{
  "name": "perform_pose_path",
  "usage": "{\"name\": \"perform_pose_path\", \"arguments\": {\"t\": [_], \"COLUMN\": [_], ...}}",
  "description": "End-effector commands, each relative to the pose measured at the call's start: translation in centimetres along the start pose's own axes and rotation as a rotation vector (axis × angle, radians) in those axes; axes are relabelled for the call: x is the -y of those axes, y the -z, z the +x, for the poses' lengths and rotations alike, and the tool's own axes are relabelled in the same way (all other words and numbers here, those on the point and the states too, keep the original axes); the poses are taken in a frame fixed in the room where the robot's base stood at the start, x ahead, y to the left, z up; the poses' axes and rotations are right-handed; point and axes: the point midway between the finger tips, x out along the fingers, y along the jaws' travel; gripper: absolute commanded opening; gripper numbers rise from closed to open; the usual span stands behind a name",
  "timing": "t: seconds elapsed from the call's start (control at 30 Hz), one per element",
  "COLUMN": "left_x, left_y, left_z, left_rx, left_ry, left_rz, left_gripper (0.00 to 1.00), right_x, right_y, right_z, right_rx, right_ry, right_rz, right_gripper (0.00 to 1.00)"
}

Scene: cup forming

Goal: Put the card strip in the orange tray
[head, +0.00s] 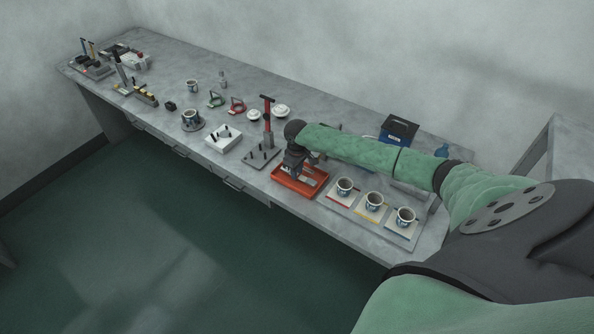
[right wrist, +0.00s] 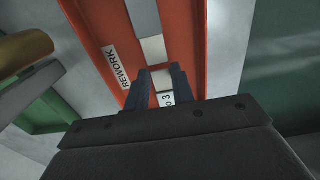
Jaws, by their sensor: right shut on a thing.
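The orange tray (head: 288,186) sits at the front edge of the bench, and its label reads "REWORK" in the right wrist view (right wrist: 199,40). My right gripper (head: 291,170) is over the tray, pointing down into it. In the right wrist view my right gripper (right wrist: 161,72) is shut on the card strip (right wrist: 167,100), a pale piece with part of a printed label ending in "3" between the fingers. Grey and white pieces (right wrist: 152,48) lie beyond the fingertips, within the tray's outline; I cannot tell whether they belong to the strip. My left gripper is not in view.
Several cups stand close by on the right, one a white-and-blue cup (head: 345,186) on a coloured card. A stand with a red post (head: 267,120) and a white block (head: 223,138) are left of the tray. A blue box (head: 398,130) is behind my arm.

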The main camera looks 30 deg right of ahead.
Motion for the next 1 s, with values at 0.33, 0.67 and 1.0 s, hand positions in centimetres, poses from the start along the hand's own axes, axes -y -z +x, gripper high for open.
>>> {"name": "perform_pose_path", "arguments": {"t": [0.33,0.67,1.0], "left_x": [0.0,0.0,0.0], "left_y": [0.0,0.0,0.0], "left_z": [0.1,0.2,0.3], "left_rx": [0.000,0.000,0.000], "left_ry": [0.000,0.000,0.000], "left_rz": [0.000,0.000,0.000], "left_gripper": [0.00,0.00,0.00], "right_x": [0.0,0.0,0.0], "right_y": [0.0,0.0,0.0], "right_z": [0.4,0.8,1.1], "right_rx": [0.000,0.000,0.000], "right_ry": [0.000,0.000,0.000], "right_rz": [0.000,0.000,0.000], "right_gripper": [0.03,0.03,0.03]}}
